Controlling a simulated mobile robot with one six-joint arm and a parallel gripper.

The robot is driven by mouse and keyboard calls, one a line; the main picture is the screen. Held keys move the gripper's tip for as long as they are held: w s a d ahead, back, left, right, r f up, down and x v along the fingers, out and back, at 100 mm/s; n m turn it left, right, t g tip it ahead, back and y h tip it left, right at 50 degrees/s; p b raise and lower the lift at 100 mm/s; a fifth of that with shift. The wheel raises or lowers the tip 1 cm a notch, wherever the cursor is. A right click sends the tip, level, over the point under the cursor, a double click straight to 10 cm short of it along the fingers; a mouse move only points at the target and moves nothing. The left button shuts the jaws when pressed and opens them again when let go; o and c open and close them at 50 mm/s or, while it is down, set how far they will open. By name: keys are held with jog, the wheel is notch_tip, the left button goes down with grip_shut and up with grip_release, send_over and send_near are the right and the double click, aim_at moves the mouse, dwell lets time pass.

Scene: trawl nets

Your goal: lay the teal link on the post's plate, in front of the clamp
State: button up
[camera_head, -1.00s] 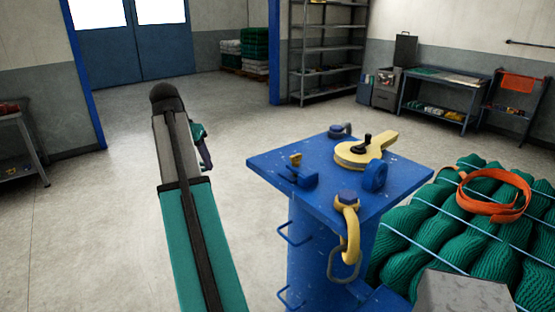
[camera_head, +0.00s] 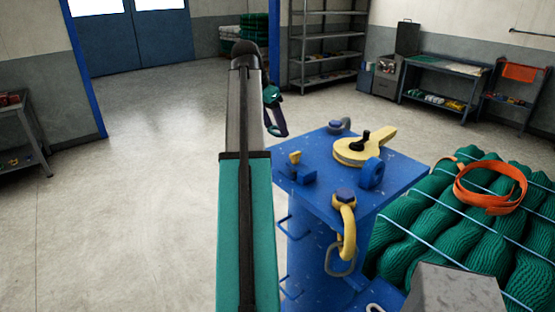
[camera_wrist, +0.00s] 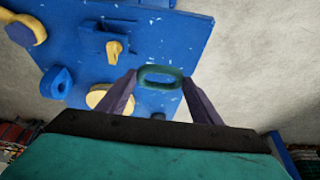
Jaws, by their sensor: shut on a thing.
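The teal link (camera_wrist: 160,68) is an oblong ring held between the tips of my gripper's purple fingers in the wrist view. My gripper (camera_head: 276,124) is shut on it and hangs above the back left side of the blue plate (camera_head: 325,142) in the head view. In the wrist view the link appears over the plate (camera_wrist: 75,28), near its right edge, apart from it. A small blue block with a yellow top, which looks like the clamp (camera_head: 300,172), stands on the plate's left part. It also shows in the wrist view (camera_wrist: 110,40), left of the link.
Green nets (camera_head: 425,215) with an orange strap (camera_head: 490,200) lie to the right.

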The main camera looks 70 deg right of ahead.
jog(key=shift+f+p, duration=1.3)
jog(key=shift+f, duration=1.85)
jog(key=shift+f+p, duration=0.8)
jog(key=shift+f, duration=1.05)
jog(key=shift+f, duration=0.15)
jog(key=o, duration=1.2)
jog(key=shift+o, duration=0.2)
